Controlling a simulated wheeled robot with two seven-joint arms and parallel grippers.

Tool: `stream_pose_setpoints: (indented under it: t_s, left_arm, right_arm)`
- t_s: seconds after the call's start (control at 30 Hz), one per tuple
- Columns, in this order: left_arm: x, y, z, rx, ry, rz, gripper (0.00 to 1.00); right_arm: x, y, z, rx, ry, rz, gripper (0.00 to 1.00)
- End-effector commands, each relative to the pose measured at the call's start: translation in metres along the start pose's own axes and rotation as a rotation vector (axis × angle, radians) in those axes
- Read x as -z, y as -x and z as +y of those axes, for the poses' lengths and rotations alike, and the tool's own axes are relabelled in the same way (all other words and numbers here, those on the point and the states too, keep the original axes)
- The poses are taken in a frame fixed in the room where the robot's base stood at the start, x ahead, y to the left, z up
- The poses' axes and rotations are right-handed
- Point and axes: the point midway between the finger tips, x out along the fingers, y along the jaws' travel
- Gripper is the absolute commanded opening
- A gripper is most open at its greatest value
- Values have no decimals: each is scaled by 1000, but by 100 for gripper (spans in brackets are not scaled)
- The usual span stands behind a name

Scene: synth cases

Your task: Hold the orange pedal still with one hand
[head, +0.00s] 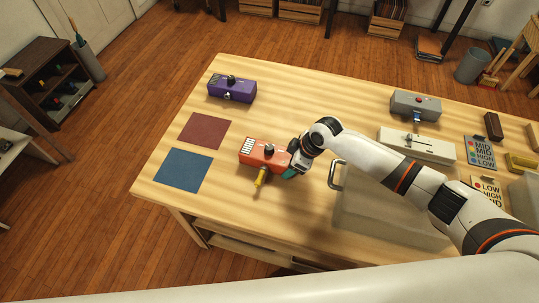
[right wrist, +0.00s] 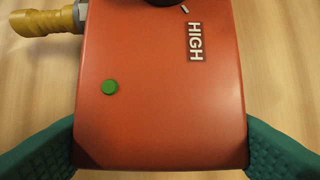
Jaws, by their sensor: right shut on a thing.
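The orange pedal (head: 262,153) lies on the wooden table, left of its middle, with a black knob and a yellow plug at its near side. In the right wrist view the pedal (right wrist: 160,95) fills the middle, with a green button, the word HIGH and the yellow plug (right wrist: 42,20) at upper left. My right gripper (head: 290,168) is at the pedal's right end. Its teal fingers stand on both sides of the pedal in the right wrist view (right wrist: 160,150), shut on it. My left gripper is not in view.
A purple pedal (head: 231,89) stands behind. A red mat (head: 205,131) and a blue mat (head: 183,170) lie to the left. A grey pedal (head: 415,106), a white box (head: 417,146) and label cards (head: 481,152) are at right. A grey case with a handle (head: 380,215) lies under my arm.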

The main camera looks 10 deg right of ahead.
Motion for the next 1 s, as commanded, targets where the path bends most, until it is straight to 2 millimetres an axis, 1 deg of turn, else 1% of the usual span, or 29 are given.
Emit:
stream_pose_setpoints:
  t_s: [0.3, 0.33, 0.47, 0.5, 0.8, 0.87, 0.97, 1.0]
  left_arm:
    - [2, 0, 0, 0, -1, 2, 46]
    - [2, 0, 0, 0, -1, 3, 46]
    - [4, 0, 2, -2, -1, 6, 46]
    - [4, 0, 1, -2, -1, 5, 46]
    - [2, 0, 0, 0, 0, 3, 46]
    - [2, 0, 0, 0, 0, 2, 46]
    - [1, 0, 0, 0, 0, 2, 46]
    - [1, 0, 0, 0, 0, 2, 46]
  right_arm:
    - [-1, 1, 0, 1, 0, -2, 38]
    - [0, 0, 0, 0, 0, 1, 67]
    - [0, 0, 0, 0, 0, 1, 88]
    - [0, 0, 0, 0, 0, 1, 91]
    - [0, 2, 0, 1, 0, 0, 91]
    - [0, 7, -1, 1, 0, -1, 91]
    - [0, 22, -1, 3, 0, -1, 91]
    - [0, 29, -1, 3, 1, 0, 91]
